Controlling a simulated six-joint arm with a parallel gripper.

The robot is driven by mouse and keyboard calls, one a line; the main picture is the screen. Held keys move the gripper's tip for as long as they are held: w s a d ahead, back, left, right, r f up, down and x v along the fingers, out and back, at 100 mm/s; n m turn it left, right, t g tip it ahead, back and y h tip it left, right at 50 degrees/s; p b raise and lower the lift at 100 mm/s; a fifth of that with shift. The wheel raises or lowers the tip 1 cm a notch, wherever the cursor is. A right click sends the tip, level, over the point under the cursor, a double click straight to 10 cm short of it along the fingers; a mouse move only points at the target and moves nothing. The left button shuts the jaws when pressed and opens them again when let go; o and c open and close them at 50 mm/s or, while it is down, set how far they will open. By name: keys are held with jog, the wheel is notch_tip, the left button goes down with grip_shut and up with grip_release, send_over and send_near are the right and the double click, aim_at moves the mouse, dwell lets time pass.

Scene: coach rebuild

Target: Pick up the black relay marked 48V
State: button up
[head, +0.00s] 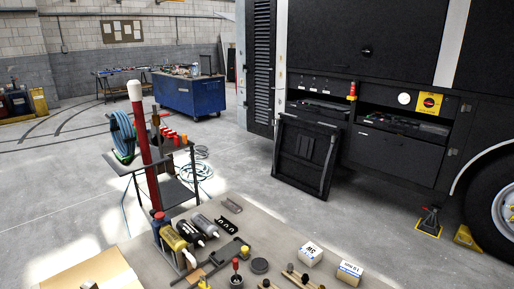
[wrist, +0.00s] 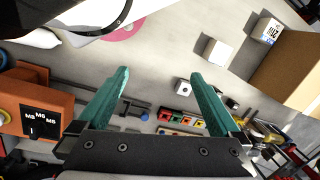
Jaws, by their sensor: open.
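No black relay marked 48V can be made out in either view; the dark parts on the bench are too small for their markings to be read. My gripper (wrist: 158,74) shows in the wrist view with its two teal fingers spread wide apart. Nothing is between the fingertips but bare grey surface. Beyond and below the fingers are a small pale block with a dark spot (wrist: 182,86) and a row of red, green and orange pieces (wrist: 182,118). My gripper cannot be picked out in the head view.
The wrist view shows an orange case (wrist: 62,93) at left, a white block (wrist: 214,51) and a cardboard box (wrist: 292,72) at right.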

jog(key=shift+s, duration=0.1)
jog(key=c, duration=0.5)
jog(key=w+a+f+n+g+h, duration=0.1)
jog(key=w+a+n+h, duration=0.25)
jog(key=w+n, duration=0.35)
jog(key=w+a+f+n+h, duration=0.2)
jog(key=w+n+h, duration=0.25)
jog(key=n, duration=0.35)
jog(key=a+f+n+t+h, duration=0.1)
jog(key=a+f+n+t, duration=0.2)
jog(key=a+f+n, duration=0.1)
jog(key=w+a+f+n+t+h, duration=0.1)
jog(key=a+f+n+t, duration=0.3)
jog(key=a+n, duration=0.3)
jog(key=w+a+f+n+t+h, duration=0.1)
jog(key=a+f+n+t, duration=0.2)
jog(key=a+n, duration=0.3)
jog(key=shift+a+f+t, duration=0.2)
jog(key=shift+a+f, duration=0.2)
jog(key=shift+a, duration=0.45)
jog(key=shift+a+f+t, duration=0.2)
jog(key=shift+a+f, duration=0.15)
jog(key=shift+a, duration=0.5)
jog(key=shift+n, duration=0.3)
jog(key=x, duration=1.5)
jog(key=shift+d+f, duration=0.15)
jog(key=shift+d, duration=0.25)
